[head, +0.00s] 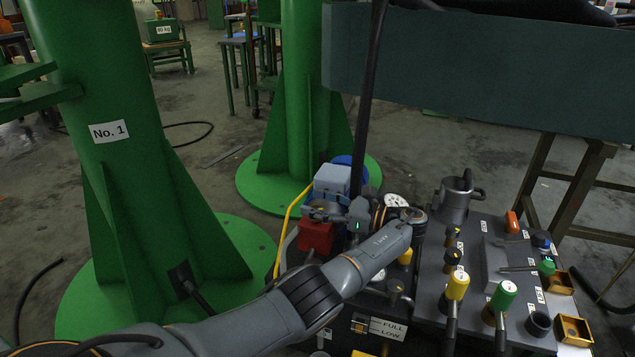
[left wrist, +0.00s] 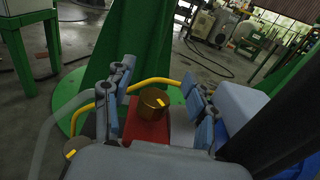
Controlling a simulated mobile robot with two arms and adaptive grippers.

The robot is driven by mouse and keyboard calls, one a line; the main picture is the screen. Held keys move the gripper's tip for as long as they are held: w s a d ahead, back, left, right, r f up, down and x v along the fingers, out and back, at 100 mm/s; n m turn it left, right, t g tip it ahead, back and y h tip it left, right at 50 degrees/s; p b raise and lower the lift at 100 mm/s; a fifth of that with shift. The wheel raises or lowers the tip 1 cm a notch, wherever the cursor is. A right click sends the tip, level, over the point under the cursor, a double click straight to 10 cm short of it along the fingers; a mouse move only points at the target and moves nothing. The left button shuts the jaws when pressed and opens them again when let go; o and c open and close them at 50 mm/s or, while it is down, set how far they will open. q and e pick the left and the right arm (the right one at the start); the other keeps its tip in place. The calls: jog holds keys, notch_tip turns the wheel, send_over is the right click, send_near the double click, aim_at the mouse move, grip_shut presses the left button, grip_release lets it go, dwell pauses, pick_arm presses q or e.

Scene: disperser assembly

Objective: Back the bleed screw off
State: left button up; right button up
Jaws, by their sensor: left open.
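My left gripper (head: 332,213) reaches in from the left over the hydraulic unit and is open. In the left wrist view its two fingers stand on either side of a short brass-brown knob (left wrist: 152,103) with a yellow mark, apart from it as far as I can see. The knob sits on a red block (left wrist: 146,127); it looks like the bleed screw, but no label shows. In the head view the red block (head: 316,236) is just below the gripper, and the knob cannot be made out clearly. My right gripper is not in view.
A yellow pipe (head: 288,226) curves left of the red block. A grey-blue box (head: 332,178) stands close behind the gripper. A dark upright bar (head: 371,90) rises to its right. The control panel (head: 480,236) carries several levers and knobs. Green columns (head: 120,130) stand left and behind.

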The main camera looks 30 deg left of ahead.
pick_arm(q)
notch_tip(320, 180, up, 7)
jog(key=shift+r, duration=0.1)
jog(key=shift+s+a, duration=0.1)
jog(key=shift+a, duration=0.05)
dwell(0.4)
